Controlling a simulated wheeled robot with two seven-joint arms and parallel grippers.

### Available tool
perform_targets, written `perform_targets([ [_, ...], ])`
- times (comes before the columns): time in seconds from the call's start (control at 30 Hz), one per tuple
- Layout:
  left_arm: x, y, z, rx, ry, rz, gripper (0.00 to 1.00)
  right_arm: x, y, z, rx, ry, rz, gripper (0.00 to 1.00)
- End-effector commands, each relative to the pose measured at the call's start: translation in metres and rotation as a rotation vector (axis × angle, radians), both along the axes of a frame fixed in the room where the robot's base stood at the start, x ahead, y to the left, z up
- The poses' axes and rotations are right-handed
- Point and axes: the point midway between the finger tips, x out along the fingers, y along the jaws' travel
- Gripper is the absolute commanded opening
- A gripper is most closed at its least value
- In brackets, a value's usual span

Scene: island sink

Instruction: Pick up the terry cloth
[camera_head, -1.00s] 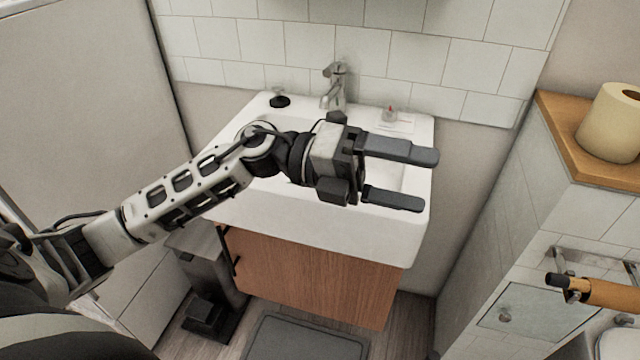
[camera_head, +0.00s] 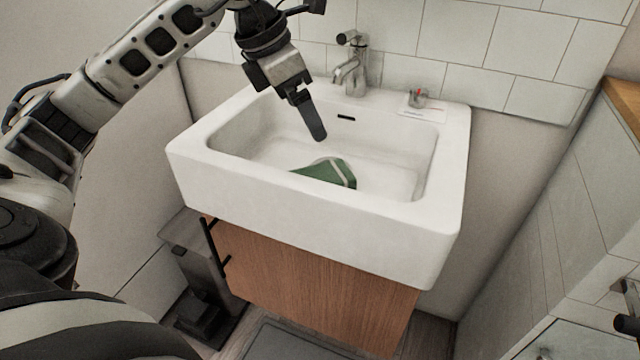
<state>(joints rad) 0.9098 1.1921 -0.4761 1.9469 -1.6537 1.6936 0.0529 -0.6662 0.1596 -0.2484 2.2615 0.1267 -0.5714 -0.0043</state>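A green cloth with a pale stripe (camera_head: 328,172) lies in the basin of the white sink (camera_head: 320,225). My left gripper (camera_head: 314,128) points down into the basin, above and slightly left of the cloth, apart from it in the picture. Its fingers are seen edge-on, one hiding the other, so I cannot tell whether it is open or shut. Nothing shows held in it.
A faucet (camera_head: 352,66) stands at the sink's back edge, right of my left gripper. A wooden cabinet (camera_head: 310,295) is below. The basin's right part is clear.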

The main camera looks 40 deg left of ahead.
Motion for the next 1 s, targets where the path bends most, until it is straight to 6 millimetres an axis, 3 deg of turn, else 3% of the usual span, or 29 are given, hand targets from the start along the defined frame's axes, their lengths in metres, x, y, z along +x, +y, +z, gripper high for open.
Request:
perform_targets([
  [0.1, 0.008, -0.006, -0.029, -0.002, 0.007, -0.002, 0.94, -0.002, 0.001, -0.012, 0.002, 0.02, 0.003, 0.89],
  [0.3, 0.022, -0.015, -0.066, -0.004, 0.005, -0.002, 0.94, 0.0, 0.002, -0.028, -0.002, 0.05, 0.011, 0.89],
  [0.67, 0.031, -0.02, -0.09, -0.002, 0.003, -0.002, 0.94, 0.006, 0.005, -0.028, 0.005, 0.043, 0.014, 0.89],
  [1.0, 0.044, -0.029, -0.132, -0.003, 0.004, -0.003, 0.94, 0.002, 0.009, -0.047, 0.006, 0.085, 0.026, 0.89],
])
